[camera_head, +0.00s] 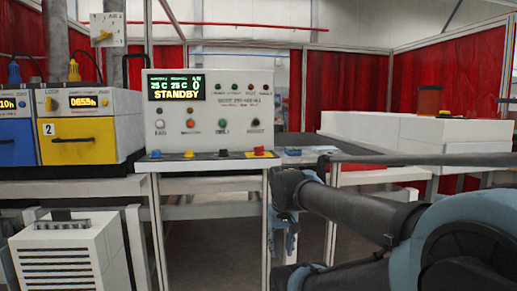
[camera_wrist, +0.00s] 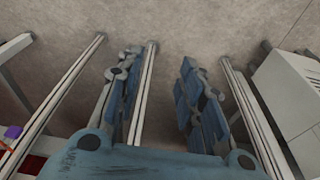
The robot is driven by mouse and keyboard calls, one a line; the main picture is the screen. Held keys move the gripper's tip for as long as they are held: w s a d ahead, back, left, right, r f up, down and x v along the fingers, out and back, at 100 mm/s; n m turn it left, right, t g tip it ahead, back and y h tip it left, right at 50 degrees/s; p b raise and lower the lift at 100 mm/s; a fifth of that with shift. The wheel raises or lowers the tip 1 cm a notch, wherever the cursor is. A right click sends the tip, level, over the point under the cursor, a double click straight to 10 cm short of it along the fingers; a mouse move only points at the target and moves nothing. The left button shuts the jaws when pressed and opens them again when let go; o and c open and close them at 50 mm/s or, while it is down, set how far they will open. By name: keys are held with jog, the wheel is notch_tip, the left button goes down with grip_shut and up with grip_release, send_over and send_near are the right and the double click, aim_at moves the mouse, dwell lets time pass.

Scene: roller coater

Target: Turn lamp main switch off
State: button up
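The control panel (camera_head: 167,108) is a white box whose display (camera_head: 176,88) reads STANDBY. Its face has a row of round controls, among them an orange one (camera_head: 190,122), a green one (camera_head: 222,124) and a dark one (camera_head: 255,122). The labels are too small to tell which is the lamp main switch. My gripper (camera_wrist: 160,62) is open and empty in the wrist view, over floor, apart from the panel.
Two ovens stand at the left, one with a yellow door (camera_head: 82,141). A white vented box (camera_head: 70,255) is on the floor below them. A rail (camera_head: 420,159) and white housing (camera_head: 365,128) are at the right. Metal frame legs (camera_wrist: 60,90) flank my gripper.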

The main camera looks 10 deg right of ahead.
jog(key=w+a+r+m+h, duration=0.1)
jog(key=w+r+m, duration=0.1)
jog(key=w+r, duration=0.95)
jog(key=w+r+m, duration=0.2)
jog(key=w+r, duration=0.6)
jog(key=r, duration=0.6)
jog(key=m+t+h, duration=0.1)
jog(key=m+h, duration=0.1)
jog(key=m, duration=0.2)
send_near(259, 150)
jog(key=x, duration=0.2)
jog(key=w+x, duration=0.1)
jog(key=x, duration=0.5)
jog(key=shift+w+d+r, duration=0.2)
jog(key=shift+w, duration=0.2)
grip_shut()
jog(key=shift+d, duration=0.15)
